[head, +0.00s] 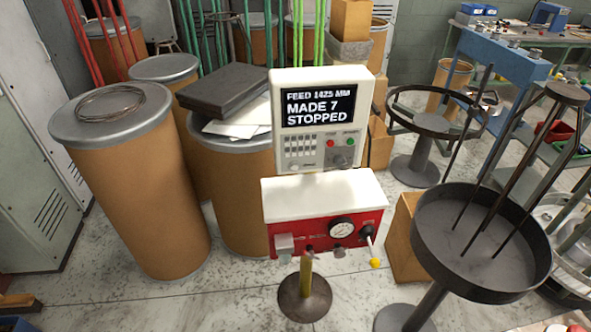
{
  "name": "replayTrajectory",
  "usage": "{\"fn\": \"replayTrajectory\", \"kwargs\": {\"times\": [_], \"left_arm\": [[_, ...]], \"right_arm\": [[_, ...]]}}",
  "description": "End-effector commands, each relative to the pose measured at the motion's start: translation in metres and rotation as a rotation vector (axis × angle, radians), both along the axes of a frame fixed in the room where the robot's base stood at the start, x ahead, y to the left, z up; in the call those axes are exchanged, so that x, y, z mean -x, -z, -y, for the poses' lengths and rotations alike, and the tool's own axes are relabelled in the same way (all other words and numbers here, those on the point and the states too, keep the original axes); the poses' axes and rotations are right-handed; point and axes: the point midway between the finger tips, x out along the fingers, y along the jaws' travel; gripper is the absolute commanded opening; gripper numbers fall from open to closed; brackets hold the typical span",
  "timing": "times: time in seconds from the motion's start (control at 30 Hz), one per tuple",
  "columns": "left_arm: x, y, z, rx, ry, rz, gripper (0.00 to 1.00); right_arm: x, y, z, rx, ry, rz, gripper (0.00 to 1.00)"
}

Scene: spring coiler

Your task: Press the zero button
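The control unit (290,78) stands upright on a post in the middle of the head view. Its lit screen (318,107) reads "FEED 1425 MM, MADE 7, STOPPED"; the feed figure is small and blurred. Below the screen are a small grey keypad (300,146), a red button (330,143), a green button (350,141) and a dark round knob (340,160). The button labels are too small to read, so I cannot tell which one is the zero button. Neither of my grippers is in view.
Under the panel is a red and white box (322,197) with a gauge (341,228) and a yellow-tipped lever (374,263). Brown drums (140,190) stand to the left, a dark round tray stand (430,262) to the right. Speckled floor (235,295) shows in front.

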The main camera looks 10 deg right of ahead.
Motion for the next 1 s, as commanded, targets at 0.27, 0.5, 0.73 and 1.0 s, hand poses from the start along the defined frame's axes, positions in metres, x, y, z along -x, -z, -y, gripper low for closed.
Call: {"fn": "replayTrajectory", "kwargs": {"times": [0.27,0.5,0.73,1.0], "left_arm": [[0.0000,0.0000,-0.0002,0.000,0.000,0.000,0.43],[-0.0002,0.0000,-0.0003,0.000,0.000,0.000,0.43],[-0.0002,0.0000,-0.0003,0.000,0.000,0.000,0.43],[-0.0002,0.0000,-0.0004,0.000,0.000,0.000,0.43]], "right_arm": [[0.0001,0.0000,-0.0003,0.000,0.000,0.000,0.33],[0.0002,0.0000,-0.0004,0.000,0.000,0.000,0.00],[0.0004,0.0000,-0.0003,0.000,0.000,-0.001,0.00],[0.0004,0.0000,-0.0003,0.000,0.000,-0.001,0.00]]}}
